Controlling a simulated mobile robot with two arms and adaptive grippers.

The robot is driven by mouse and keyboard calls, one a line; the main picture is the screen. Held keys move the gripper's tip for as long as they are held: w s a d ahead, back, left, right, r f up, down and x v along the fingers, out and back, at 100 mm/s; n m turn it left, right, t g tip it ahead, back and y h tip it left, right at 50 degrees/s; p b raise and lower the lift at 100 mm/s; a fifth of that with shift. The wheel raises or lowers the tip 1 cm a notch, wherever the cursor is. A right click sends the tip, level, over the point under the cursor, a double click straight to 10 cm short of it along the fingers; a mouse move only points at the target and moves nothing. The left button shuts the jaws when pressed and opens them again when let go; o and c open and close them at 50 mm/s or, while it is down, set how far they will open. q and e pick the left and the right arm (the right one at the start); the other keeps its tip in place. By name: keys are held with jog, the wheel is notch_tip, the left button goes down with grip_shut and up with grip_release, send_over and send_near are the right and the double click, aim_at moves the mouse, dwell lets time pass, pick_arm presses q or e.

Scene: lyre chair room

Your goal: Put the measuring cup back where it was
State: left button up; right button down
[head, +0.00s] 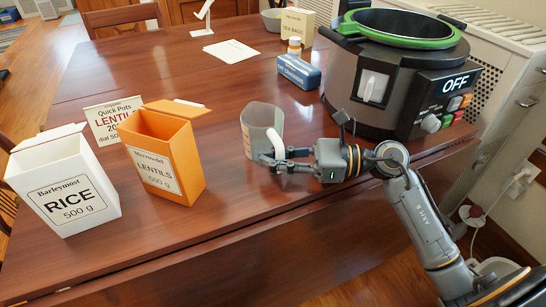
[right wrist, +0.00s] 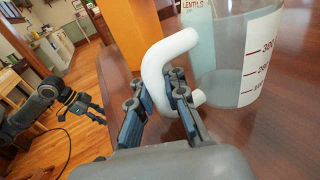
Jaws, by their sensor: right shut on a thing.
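The measuring cup (head: 259,122) is a clear beaker with a white handle (head: 275,144) and red marks. It is upright at the table's front part, between the orange lentils box (head: 176,160) and the cooker (head: 350,110). My right gripper (head: 268,163) is shut on the handle, and its fingers (right wrist: 160,108) are on either side of it in the right wrist view. The cup's base is at or just over the tabletop; I cannot tell if it touches. My left gripper (right wrist: 88,108) shows far left in the right wrist view, empty with fingers apart.
The white rice box (head: 70,190) and a lentils sign (head: 108,118) stand at left. The table (head: 150,60) is clear behind the lentils box.

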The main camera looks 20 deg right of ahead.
jog(key=c, duration=1.3)
grip_release()
jog(key=shift+w+d+f, duration=0.1)
jog(key=shift+c, duration=0.2)
jog(key=v, duration=1.2)
